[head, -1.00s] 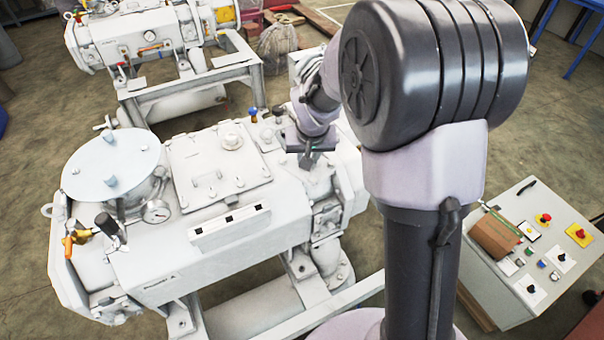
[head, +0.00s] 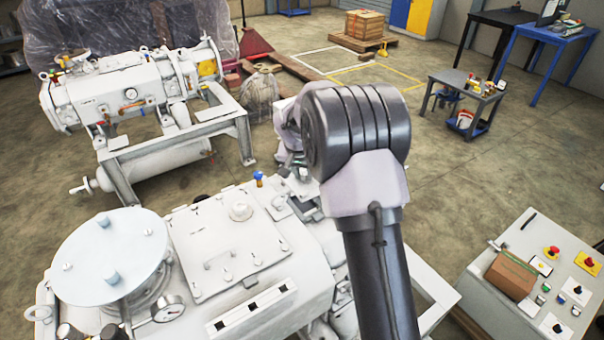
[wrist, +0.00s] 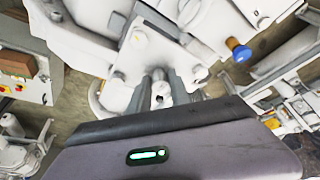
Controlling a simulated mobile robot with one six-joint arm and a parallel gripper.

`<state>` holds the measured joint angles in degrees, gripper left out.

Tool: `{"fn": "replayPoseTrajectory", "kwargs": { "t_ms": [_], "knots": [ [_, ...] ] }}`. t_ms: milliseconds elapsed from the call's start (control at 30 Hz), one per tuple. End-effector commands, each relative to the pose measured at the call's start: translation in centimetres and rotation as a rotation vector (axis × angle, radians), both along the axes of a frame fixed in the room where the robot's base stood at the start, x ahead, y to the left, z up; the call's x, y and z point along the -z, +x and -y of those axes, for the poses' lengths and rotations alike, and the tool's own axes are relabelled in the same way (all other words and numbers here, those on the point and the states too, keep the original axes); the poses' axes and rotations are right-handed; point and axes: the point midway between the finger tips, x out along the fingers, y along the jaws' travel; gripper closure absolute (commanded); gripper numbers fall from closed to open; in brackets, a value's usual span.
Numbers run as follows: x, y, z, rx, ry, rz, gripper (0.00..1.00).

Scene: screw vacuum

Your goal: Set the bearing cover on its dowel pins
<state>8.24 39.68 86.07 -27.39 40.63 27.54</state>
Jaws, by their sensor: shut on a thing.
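In the wrist view my gripper (wrist: 166,88) reaches over the white pump with its two grey fingers close together. They are shut on a small light metal part in front of a white plate with round bolt-like corners (wrist: 143,55). This plate looks like the bearing cover, right up against the pump's end. I cannot tell whether it is seated or slightly apart. The dowel pins cannot be made out. In the head view the white pump (head: 205,225) fills the lower left, and my arm hides most of the gripper and the held part.
A blue-capped fitting (head: 258,180) stands beside the work spot; it also shows in the wrist view (wrist: 238,50). A control box (head: 545,275) stands at right.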

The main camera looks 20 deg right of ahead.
Motion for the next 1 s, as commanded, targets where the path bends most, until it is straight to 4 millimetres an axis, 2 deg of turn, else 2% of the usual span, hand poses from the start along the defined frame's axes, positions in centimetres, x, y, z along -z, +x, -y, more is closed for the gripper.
{"fn": "replayPoseTrajectory", "kwargs": {
  "t_ms": [167,633,1000],
  "knots": [
    [0.1,-0.1,-0.1,-0.002,-0.002,0.005,1.0],
    [5.5,-0.1,-0.1,-0.002,-0.002,0.003,1.0],
    [5.7,-0.1,-0.1,-0.001,-0.002,0.004,1.0]
  ]
}}
